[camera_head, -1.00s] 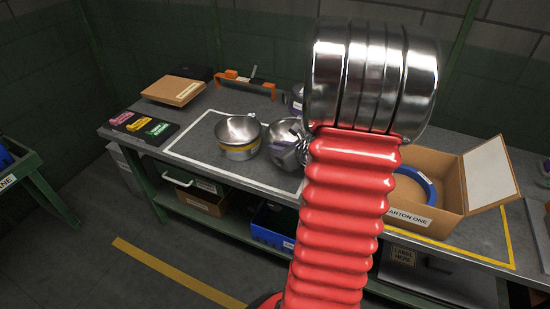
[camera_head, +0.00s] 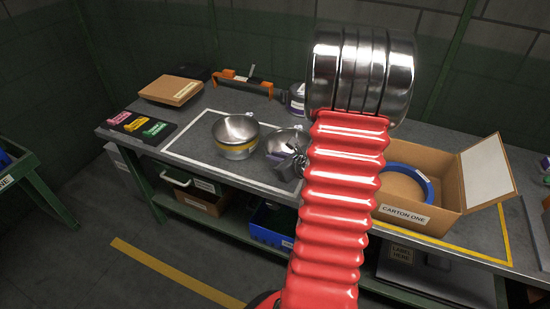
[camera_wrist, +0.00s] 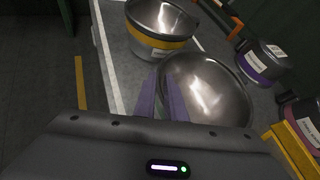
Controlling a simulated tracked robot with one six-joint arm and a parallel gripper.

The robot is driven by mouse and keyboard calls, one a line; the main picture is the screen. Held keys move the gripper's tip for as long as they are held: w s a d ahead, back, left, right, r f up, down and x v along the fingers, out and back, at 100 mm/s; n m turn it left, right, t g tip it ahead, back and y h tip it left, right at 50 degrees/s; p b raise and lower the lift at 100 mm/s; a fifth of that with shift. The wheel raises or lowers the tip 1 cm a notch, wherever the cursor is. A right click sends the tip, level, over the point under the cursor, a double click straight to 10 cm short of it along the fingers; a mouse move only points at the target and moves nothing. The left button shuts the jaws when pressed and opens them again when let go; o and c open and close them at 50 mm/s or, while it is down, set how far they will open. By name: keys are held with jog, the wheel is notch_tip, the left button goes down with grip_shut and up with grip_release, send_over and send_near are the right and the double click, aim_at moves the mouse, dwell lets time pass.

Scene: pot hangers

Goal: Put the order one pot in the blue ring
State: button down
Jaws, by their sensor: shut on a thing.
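A steel pot (camera_head: 281,139) stands on the workbench, partly behind my arm. In the wrist view this steel pot (camera_wrist: 210,90) lies just right of the fingers, its bowl open toward the camera. My gripper (camera_head: 292,165) is at its near side. In the wrist view the two purple fingers of my gripper (camera_wrist: 163,80) are shut on its rim. No band or label shows on it, so I cannot tell which order it is. The blue ring (camera_head: 427,182) lies inside the open box marked CARTON ONE (camera_head: 405,213), at the right.
A yellow-banded pot (camera_head: 236,138) stands close on the left, also in the wrist view (camera_wrist: 158,28). Coloured cards (camera_head: 140,125) and a cardboard box (camera_head: 170,90) lie at the left. My red arm hides the middle of the bench.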

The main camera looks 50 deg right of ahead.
jog(key=shift+r, duration=0.1)
jog(key=c, duration=1.8)
grip_release()
jog(key=shift+s, duration=0.1)
jog(key=v, duration=1.1)
jog(key=shift+s+r, duration=0.25)
jog(key=shift+s, duration=0.05)
